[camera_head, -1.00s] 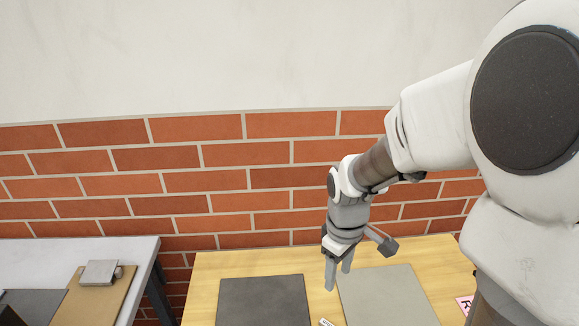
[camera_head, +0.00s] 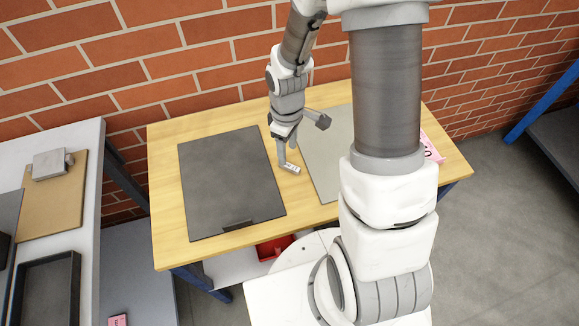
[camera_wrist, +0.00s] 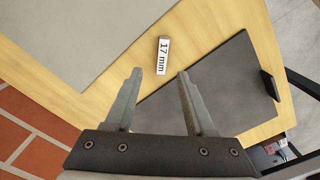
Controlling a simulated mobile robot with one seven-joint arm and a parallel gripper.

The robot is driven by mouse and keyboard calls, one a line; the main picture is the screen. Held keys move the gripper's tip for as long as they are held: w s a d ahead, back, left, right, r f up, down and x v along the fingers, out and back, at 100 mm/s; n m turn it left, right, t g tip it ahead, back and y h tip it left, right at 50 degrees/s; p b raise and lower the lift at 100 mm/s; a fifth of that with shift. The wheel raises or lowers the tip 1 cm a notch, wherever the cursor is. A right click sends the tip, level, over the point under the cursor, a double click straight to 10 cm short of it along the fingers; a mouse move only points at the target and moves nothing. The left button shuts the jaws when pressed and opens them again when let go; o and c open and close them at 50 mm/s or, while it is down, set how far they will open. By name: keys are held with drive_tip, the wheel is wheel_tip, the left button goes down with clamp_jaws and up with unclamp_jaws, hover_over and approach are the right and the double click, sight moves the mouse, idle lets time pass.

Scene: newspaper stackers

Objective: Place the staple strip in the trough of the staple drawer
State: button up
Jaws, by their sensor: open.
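A small slim piece with a white label reading "17 mm" (camera_wrist: 163,55) lies on the wooden table between two flat plates; it looks like the staple strip. It also shows in the head view as a small whitish piece (camera_head: 291,170). My gripper (camera_head: 286,160) points down just beside it. In the wrist view my gripper (camera_wrist: 159,73) is open and empty, and the labelled piece lies just beyond the fingertips, between their lines. I cannot clearly identify the staple drawer or its trough; a red bin-like part (camera_head: 274,247) shows below the table's front edge.
A dark grey plate (camera_head: 225,180) with a small dark tab lies left on the wooden table (camera_head: 165,235), a light grey plate (camera_head: 318,150) right. A pink card (camera_head: 432,147) lies farther right. A side table at left holds a tan board (camera_head: 55,215) and dark tray (camera_head: 48,290).

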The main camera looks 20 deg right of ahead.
sight(289, 166)
drive_tip(key=f, duration=0.2)
drive_tip(key=s+f, duration=0.1)
drive_tip(key=f, duration=0.1)
drive_tip(key=shift+d+f, duration=0.1)
drive_tip(key=shift+d, duration=0.05)
drive_tip(key=shift+w+f+b, duration=0.1)
drive_tip(key=shift+f+b, duration=0.2)
drive_tip(key=shift+f, duration=0.25)
clamp_jaws()
